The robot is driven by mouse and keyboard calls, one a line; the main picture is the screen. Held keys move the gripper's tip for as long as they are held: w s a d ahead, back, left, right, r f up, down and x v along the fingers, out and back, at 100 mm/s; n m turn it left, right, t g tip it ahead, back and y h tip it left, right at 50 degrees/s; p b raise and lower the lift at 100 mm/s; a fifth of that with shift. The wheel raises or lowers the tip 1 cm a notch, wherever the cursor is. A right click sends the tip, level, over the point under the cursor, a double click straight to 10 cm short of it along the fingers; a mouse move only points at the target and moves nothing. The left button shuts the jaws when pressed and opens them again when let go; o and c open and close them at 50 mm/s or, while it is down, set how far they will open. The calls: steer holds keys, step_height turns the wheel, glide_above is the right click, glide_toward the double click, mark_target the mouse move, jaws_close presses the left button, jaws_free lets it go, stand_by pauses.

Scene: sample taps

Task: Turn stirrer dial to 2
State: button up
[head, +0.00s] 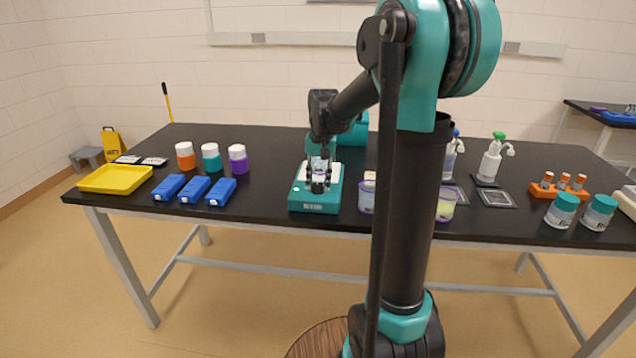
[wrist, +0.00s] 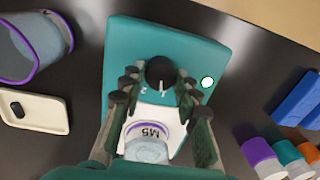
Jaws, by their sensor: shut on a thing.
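The teal stirrer (head: 314,208) stands near the front edge of the black table, with "STIR" on its front. In the wrist view the stirrer (wrist: 213,50) shows a black round dial (wrist: 160,70) with small white marks beside it; the dial's setting is too small to read surely. My gripper (wrist: 159,79) is shut on the dial, with one finger on each side.
Beakers with purple rims (head: 446,205) stand right of the stirrer, partly behind my arm. Left are blue boxes (head: 194,190), several lidded jars (head: 211,158) and a yellow tray (head: 115,179). An orange rack (head: 560,193) and pump bottles (head: 490,163) stand on the right.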

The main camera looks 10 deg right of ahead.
mark_target(320, 186)
steer(key=m, duration=0.7)
stand_by(0.6)
steer(key=o, duration=1.2)
steer(key=shift+c, duration=0.2)
step_height(320, 186, up, 12)
steer(key=shift+s+d, duration=0.25)
steer(key=shift+s, duration=0.1)
